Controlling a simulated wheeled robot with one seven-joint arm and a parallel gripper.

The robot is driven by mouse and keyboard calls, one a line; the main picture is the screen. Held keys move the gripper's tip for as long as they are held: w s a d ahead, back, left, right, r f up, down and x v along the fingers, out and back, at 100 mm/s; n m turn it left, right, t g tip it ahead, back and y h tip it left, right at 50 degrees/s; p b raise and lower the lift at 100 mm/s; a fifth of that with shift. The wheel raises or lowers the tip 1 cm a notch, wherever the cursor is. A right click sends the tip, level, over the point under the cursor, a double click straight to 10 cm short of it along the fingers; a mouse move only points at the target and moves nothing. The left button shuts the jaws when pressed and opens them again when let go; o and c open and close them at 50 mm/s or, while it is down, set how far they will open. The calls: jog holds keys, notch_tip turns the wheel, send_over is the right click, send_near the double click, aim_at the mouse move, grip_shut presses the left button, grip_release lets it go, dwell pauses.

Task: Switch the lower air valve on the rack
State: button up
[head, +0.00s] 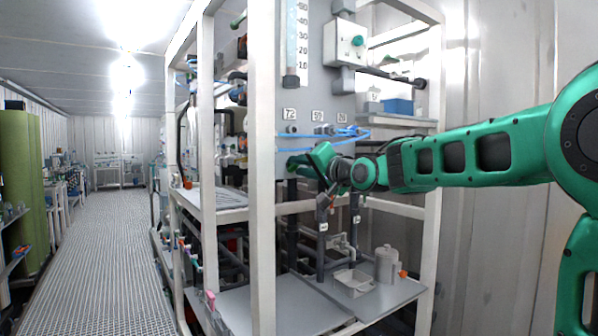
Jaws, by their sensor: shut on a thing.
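The rack (262,250) is a white frame with a grey panel (318,110) in the middle of the head view. My gripper (298,163) is at the lower part of this panel, reaching in from the right on my green arm. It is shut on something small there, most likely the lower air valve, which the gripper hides. Numbered labels (289,114) and small fittings with blue air hoses (335,137) sit just above the gripper. The valve's handle and its position cannot be made out.
Grey vertical pipes (322,250) hang below my gripper. A white frame post stands close left of the gripper. A grated aisle (110,240) is free at the left.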

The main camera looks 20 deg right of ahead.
jog(key=shift+d+f+m, duration=0.15)
jog(key=shift+m, duration=1.75)
jog(key=shift+d+f+m, duration=0.1)
jog(key=shift+m, duration=1.8)
jog(key=shift+w, duration=0.1)
jog(key=o, duration=0.7)
jog(key=shift+f, duration=0.1)
jog(key=shift+a, duration=0.1)
jog(key=shift+s, duration=0.2)
jog(key=v, duration=1)
jog(key=shift+s, duration=0.15)
